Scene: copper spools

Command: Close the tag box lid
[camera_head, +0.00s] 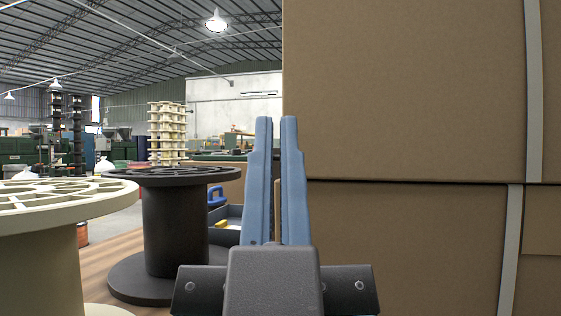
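My gripper (276,119) is in the middle of the view, its two blue fingers pointing up and away. The fingers are almost together, with a narrow gap and nothing seen between them. No tag box or lid can be clearly made out. A dark blue-grey open tray or box (232,212) sits on the wooden surface behind and left of the fingers, partly hidden by them. A yellow thing (222,224) lies at it, and a blue object (216,194) stands just behind. I cannot tell whether any of these is the tag box.
Large strapped cardboard boxes (410,90) fill the right side, close to my gripper. A black spool (168,225) stands on the wooden surface (108,262) at the left. A cream spool (40,245) is nearer at the far left. A stack of cream spools (167,135) rises behind.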

